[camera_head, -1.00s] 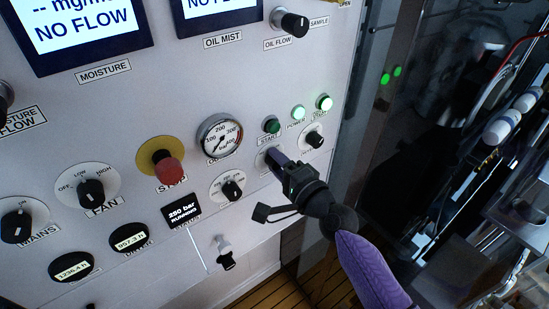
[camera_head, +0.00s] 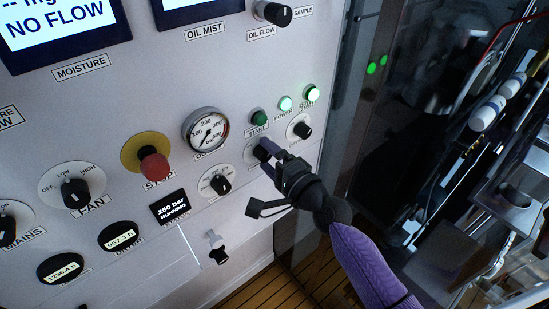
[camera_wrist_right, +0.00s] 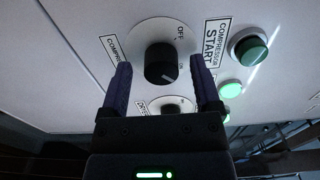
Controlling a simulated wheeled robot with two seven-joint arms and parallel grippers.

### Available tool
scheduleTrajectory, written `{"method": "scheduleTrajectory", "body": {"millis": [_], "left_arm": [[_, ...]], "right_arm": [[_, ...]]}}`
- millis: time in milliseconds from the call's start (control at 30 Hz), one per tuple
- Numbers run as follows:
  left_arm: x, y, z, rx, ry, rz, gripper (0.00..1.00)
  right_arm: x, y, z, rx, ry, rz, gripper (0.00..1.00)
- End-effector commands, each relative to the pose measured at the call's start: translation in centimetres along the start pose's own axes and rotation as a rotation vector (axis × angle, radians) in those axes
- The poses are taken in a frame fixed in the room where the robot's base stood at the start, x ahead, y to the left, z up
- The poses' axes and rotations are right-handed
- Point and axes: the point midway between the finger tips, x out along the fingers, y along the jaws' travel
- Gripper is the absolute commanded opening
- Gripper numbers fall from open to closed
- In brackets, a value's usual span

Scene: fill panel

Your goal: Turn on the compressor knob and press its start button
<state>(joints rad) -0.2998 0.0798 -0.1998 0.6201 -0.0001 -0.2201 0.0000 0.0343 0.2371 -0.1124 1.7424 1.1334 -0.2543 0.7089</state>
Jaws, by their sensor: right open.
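The compressor knob (camera_wrist_right: 160,62) is black on a round white plate marked OFF and ON. Its white mark points to the lower right, nearer ON than OFF. The knob also shows in the head view (camera_head: 262,150). My right gripper (camera_head: 270,158) is open at the panel; in the right wrist view its purple fingers (camera_wrist_right: 162,80) stand apart on either side of the knob, with no clear contact. The compressor start button (camera_wrist_right: 249,50) is dark green, right of the knob. In the head view the start button (camera_head: 259,117) is above the gripper and uncovered. My left gripper is out of view.
A status display (camera_head: 169,207) reads 250 bar RUNNING. Two green lights (camera_head: 285,103) glow beside the start button. A red stop button (camera_head: 154,167), pressure gauge (camera_head: 206,130) and other knobs crowd the panel. Machinery stands right of the panel edge.

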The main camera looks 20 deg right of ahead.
Motion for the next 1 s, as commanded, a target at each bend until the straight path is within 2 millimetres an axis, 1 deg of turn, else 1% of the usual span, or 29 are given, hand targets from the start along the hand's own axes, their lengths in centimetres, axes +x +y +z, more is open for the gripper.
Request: {"method": "scheduleTrajectory", "body": {"millis": [100, 300, 400, 533, 900, 933, 967, 1000], "left_arm": [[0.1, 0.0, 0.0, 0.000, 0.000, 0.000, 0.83], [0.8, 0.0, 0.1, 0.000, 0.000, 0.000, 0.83], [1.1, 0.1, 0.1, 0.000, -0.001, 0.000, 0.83], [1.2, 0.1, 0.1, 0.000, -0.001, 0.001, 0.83], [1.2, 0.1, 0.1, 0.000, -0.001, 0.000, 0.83], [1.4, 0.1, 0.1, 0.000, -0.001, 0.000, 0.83], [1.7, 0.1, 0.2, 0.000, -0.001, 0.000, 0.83], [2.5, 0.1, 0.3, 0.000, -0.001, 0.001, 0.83]], "right_arm": [[-2.4, 0.1, 0.0, -0.001, -0.001, 0.004, 0.81], [-7.0, 0.1, 0.0, -0.001, -0.001, 0.004, 0.81], [-8.3, 0.1, 0.0, 0.000, 0.000, 0.003, 0.81], [-9.0, -0.1, 0.0, 0.000, 0.000, 0.002, 0.81], [-8.9, 0.0, 0.0, -0.001, 0.001, 0.003, 0.81], [-8.9, 0.4, -0.1, -0.005, 0.003, 0.008, 0.81], [-8.9, 1.2, -0.2, -0.013, 0.008, 0.020, 0.81], [-9.0, 3.2, -0.5, -0.037, 0.019, 0.050, 0.81]]}}
